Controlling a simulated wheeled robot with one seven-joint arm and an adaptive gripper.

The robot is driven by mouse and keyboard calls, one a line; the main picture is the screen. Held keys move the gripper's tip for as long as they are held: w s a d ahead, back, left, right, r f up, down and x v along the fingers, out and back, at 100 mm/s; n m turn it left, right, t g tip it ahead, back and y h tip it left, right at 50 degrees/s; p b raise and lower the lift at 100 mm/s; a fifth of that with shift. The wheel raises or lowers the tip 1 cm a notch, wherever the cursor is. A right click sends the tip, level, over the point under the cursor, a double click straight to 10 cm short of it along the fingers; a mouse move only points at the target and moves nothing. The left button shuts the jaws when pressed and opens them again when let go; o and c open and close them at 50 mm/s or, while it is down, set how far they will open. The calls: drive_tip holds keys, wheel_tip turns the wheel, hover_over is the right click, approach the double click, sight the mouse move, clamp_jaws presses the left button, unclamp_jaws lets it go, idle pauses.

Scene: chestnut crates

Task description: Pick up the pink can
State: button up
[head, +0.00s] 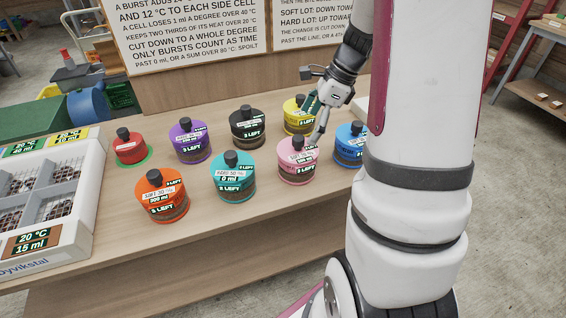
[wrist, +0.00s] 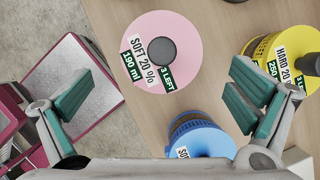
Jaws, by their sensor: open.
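The pink can (head: 294,165) stands upright on the wooden table among other cans, with a dark knob on top and labels reading "3 LEFT". In the wrist view the pink can (wrist: 188,38) shows from above, with "SOFT 20 %" and "190 ml" on its lid. My gripper (head: 318,112) is above and behind the pink can in the head view, with its fingers pointing down. In the wrist view its teal-padded fingers (wrist: 160,98) are spread wide, with nothing between the pads. The pink can lies beyond the fingertips, apart from them.
A yellow can (head: 299,117) and a blue can (head: 350,146) stand close to the pink one. Black (head: 247,130), teal (head: 233,178), purple (head: 190,143) and orange (head: 162,198) cans stand leftward. A white crate tray (head: 72,246) sits at the left.

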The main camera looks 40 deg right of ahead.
sight(302, 138)
drive_tip(key=x, duration=0.6)
drive_tip(key=shift+b, duration=0.35)
drive_tip(key=shift+d+b+x, duration=0.1)
drive_tip(key=shift+b+x, duration=0.1)
drive_tip(key=shift+x, duration=1.25)
drive_tip(key=shift+d+b+x, duration=0.15)
drive_tip(key=shift+b+x, duration=0.05)
drive_tip(key=shift+x, duration=1.25)
drive_tip(key=c, duration=1.3)
drive_tip(key=shift+c, duration=0.5)
drive_tip(key=shift+r, duration=0.1)
